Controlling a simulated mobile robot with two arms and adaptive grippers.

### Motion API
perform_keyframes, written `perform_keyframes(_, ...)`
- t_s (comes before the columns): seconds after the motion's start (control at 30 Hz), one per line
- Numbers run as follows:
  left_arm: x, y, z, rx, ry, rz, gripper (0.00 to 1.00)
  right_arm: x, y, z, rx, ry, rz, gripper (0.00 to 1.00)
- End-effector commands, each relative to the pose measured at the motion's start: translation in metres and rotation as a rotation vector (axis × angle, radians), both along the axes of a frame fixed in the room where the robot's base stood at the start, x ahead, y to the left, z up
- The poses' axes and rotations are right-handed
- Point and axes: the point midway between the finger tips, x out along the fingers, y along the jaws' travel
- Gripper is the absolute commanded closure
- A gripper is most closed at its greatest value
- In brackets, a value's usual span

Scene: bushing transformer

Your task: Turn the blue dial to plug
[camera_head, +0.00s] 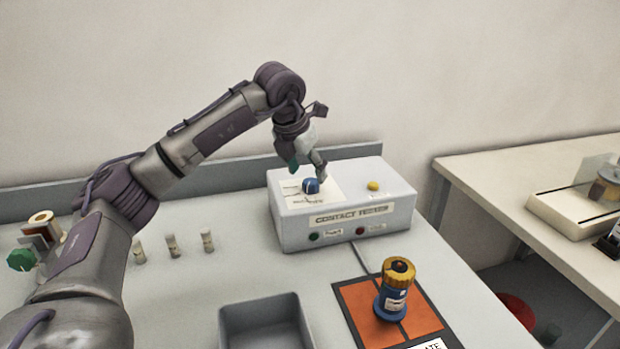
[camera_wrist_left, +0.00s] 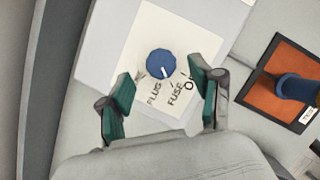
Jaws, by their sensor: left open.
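The blue dial (camera_head: 311,186) sits on the white label panel on top of the contact tester box (camera_head: 345,224). In the left wrist view the dial (camera_wrist_left: 160,63) has a white mark towards its lower right, on the side of the FUSE lettering rather than PLUG; its exact setting is hard to tell. My left gripper (camera_head: 308,172) is just above the dial in the head view. In the left wrist view its green-padded fingers (camera_wrist_left: 161,88) are apart, to the lower left and right of the dial, with nothing between them. My right gripper is not in view.
A yellow button (camera_head: 373,186) is on the box's right top. A blue and yellow part (camera_head: 394,290) stands on an orange mat (camera_head: 355,300) in front. A grey bin (camera_head: 232,325) and several small vials (camera_head: 172,245) are on the table. A wall stands behind.

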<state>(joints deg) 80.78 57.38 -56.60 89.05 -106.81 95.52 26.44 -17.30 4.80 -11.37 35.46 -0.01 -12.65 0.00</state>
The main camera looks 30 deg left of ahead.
Motion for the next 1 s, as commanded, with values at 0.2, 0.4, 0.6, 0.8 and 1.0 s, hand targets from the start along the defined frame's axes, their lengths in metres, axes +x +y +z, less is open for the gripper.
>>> perform_keyframes(0.2, 0.011, 0.000, -0.026, 0.000, 0.000, 0.000, 0.35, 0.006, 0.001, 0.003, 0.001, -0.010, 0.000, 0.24)
perform_keyframes(0.4, 0.013, 0.000, -0.033, 0.000, 0.000, -0.001, 0.35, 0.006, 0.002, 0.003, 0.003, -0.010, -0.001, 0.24)
perform_keyframes(0.6, 0.013, 0.000, -0.033, 0.000, -0.001, -0.001, 0.35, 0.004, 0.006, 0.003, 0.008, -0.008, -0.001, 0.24)
perform_keyframes(0.8, 0.013, 0.000, -0.032, 0.000, -0.001, -0.001, 0.69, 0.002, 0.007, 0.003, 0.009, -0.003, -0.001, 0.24)
perform_keyframes(1.0, 0.013, 0.000, -0.032, 0.000, -0.001, -0.001, 0.95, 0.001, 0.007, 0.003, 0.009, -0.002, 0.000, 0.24)
